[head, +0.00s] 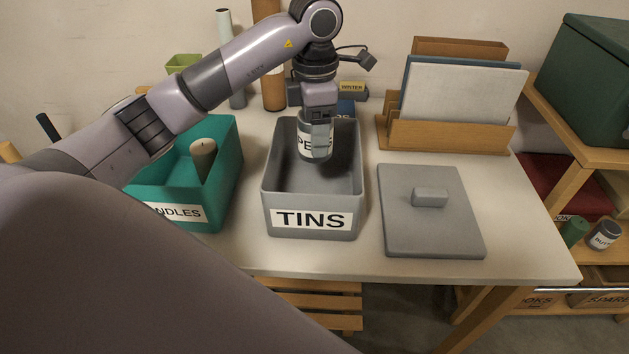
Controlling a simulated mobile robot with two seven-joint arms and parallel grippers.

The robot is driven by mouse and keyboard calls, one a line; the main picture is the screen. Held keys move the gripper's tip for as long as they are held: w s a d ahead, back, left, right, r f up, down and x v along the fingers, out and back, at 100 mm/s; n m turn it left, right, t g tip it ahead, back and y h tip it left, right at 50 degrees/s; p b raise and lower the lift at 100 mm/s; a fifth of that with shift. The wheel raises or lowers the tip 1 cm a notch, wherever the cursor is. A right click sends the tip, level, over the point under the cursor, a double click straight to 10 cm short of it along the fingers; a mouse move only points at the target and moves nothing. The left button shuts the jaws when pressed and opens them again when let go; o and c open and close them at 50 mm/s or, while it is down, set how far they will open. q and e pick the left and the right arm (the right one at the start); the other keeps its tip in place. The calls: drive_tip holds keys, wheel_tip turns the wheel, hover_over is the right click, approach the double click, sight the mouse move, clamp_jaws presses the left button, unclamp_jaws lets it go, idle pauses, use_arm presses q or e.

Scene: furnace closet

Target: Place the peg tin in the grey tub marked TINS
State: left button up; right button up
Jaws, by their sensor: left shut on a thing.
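The grey tub (312,234) stands open on the table with a white TINS label on its front. My left gripper (319,124) points down over the back half of the tub. It is shut on the peg tin (313,148), a grey tin with a white label reading "PE", the rest covered by the gripper. The tin is upright and at least partly within the tub's outline; whether it touches the floor of the tub I cannot tell. My right gripper is not in view.
A teal tub (228,170) labelled "NDLES", holding a candle (203,158), stands left of the grey tub. A grey lid (431,230) lies flat to the right. A wooden rack (450,135) with panels stands behind it. The table's front edge is clear.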

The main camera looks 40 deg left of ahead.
use_arm(q)
wheel_tip(320, 180, down, 6)
drive_tip(key=shift+f, duration=2.7)
drive_tip(key=shift+f, duration=0.15)
drive_tip(key=o, duration=1.3)
wheel_tip(320, 180, up, 12)
drive_tip(key=shift+r, duration=0.15)
